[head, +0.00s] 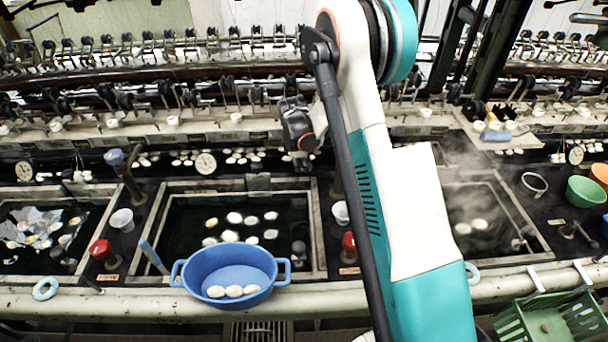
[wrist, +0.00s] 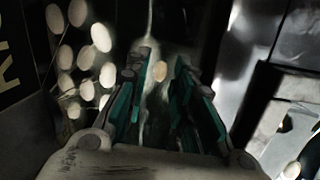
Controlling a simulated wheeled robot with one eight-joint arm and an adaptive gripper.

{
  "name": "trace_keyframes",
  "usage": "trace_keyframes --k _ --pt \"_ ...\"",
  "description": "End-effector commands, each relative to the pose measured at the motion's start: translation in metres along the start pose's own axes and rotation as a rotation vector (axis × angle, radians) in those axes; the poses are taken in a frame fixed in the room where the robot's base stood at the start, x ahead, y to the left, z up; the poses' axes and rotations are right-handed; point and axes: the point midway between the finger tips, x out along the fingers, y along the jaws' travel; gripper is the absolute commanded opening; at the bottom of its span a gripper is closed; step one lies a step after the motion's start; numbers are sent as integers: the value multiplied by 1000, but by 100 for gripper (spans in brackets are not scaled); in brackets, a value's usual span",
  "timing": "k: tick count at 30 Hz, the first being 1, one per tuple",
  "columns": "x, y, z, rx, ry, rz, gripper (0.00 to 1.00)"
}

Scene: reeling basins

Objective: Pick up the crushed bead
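I cannot make out for certain a crushed bead in either view. In the wrist view, my gripper (wrist: 163,60) has its two teal-padded fingers apart, with a gap between them. A small tan speck (wrist: 161,93) shows in that gap, too blurred to name or to judge its distance. Several pale oval cocoons (wrist: 86,57) lie left of the fingers. In the head view, the dark end of my arm hangs over the machine's front ledge, behind the middle basin, and my arm hides part of that area.
Cocoons float in the dark water. A steaming basin lies right of my arm. Gauges, cups, taps and a green crate (head: 545,325) crowd the surroundings.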

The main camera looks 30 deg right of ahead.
Motion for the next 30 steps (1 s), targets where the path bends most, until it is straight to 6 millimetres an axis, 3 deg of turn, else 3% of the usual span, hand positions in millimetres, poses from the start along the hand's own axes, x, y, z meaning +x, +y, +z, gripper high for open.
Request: trace_keyframes --k 6,12,23,30 --pt "2 0 0 0 0 0 23" --pt "2 0 0 0 0 0 7" --pt "1 0 0 0 0 0 6" --pt "-17 2 2 0 0 0 6"
